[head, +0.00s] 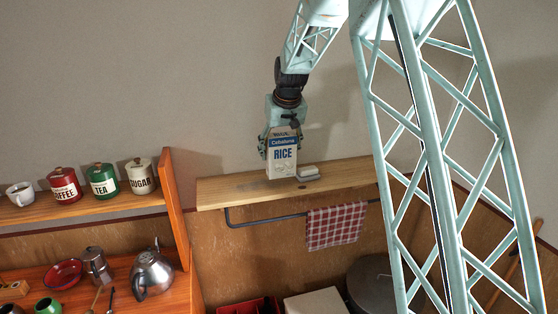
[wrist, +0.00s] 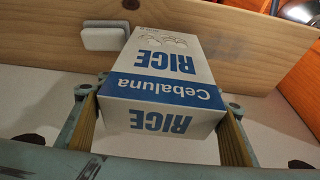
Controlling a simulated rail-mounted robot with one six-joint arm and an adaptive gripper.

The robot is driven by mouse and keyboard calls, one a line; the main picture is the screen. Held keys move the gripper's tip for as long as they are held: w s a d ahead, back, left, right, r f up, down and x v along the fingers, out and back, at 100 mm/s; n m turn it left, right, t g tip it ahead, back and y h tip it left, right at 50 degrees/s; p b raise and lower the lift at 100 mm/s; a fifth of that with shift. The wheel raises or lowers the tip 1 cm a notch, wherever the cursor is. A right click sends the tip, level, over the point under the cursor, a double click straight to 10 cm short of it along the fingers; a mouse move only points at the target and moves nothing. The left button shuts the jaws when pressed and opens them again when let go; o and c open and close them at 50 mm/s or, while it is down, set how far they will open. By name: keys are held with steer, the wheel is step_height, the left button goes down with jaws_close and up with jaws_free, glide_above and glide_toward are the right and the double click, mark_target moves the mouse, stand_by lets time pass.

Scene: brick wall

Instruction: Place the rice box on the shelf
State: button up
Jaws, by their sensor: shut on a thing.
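The rice box (head: 283,157) is a white and blue carton with "RICE" on its front. In the head view it is upright, at the wooden shelf (head: 230,190). My gripper (head: 280,142) is above the shelf, shut on the upper part of the box from both sides. In the wrist view the rice box (wrist: 165,80) stands between my gripper's fingers (wrist: 160,130), its lower end toward the shelf board (wrist: 240,45). Whether the box's base touches the board cannot be told.
A small white object (head: 308,172) lies on the shelf just right of the box. A checked red towel (head: 335,226) hangs from the rail below. An orange side panel (head: 176,205) and a cupboard shelf with canisters (head: 104,178) stand to the left. The shelf's left part is bare.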

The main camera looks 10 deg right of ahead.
mark_target(283, 136)
steer(key=shift+f, duration=0.1)
steer(key=shift+f+p, duration=0.4)
steer(key=shift+f, duration=1.2)
steer(key=shift+f, duration=0.2)
steer(key=o, duration=1.1)
steer(key=shift+r, duration=0.15)
steer(key=b+v, duration=0.1)
steer(key=v, duration=1)
steer(key=shift+s+r, duration=0.1)
steer(key=shift+r, duration=0.1)
steer(key=shift+s+r, duration=0.15)
steer(key=shift+r, duration=0.1)
